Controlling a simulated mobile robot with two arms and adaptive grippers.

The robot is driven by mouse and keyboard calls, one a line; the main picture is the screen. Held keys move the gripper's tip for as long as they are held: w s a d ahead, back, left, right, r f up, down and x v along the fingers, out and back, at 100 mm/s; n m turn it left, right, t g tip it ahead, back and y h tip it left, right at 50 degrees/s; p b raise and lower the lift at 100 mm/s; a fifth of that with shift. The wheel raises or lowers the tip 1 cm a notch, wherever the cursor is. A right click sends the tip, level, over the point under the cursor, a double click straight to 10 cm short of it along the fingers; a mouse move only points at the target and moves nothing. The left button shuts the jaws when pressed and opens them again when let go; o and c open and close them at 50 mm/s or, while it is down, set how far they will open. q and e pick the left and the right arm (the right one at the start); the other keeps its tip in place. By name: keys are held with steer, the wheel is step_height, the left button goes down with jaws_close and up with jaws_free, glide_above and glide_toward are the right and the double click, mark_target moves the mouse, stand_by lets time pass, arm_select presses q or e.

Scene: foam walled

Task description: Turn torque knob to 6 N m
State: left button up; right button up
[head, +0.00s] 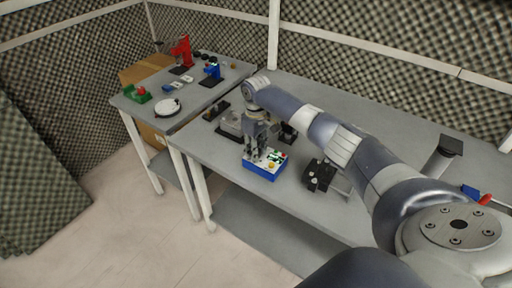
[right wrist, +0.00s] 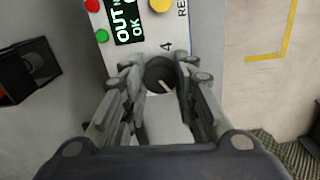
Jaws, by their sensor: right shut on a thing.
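The torque box (head: 264,171) is blue with a white top panel and stands near the front edge of the table. In the right wrist view, its panel (right wrist: 165,120) shows a dark round torque knob (right wrist: 160,74) with a white pointer line, and a "4" printed just above it. A display (right wrist: 127,20) reads "OUT" and "OK"; part of its text is cut off. My right gripper (right wrist: 162,72) is shut on the knob, with a finger on each side. Its fingers hide other scale marks. In the head view my right gripper (head: 258,157) points down over the box. My left gripper is out of view.
Red, green and yellow buttons (right wrist: 160,5) sit beside the display. A black device (head: 320,174) stands right of the box; grey and black fixtures (head: 231,123) are behind it. A side table (head: 200,99) at the left holds red and blue stands (head: 182,51).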

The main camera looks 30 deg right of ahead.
steer(key=n+p, duration=0.1)
steer(key=n, duration=0.2)
steer(key=shift+r+n, duration=0.1)
steer(key=shift+n, duration=0.2)
steer(key=n+p, duration=0.1)
steer(key=n, duration=0.2)
steer(key=shift+n, duration=0.3)
steer(key=n, duration=0.4)
steer(key=shift+n+p, duration=0.3)
steer(key=shift+n, duration=2.2)
steer(key=o, duration=1.1)
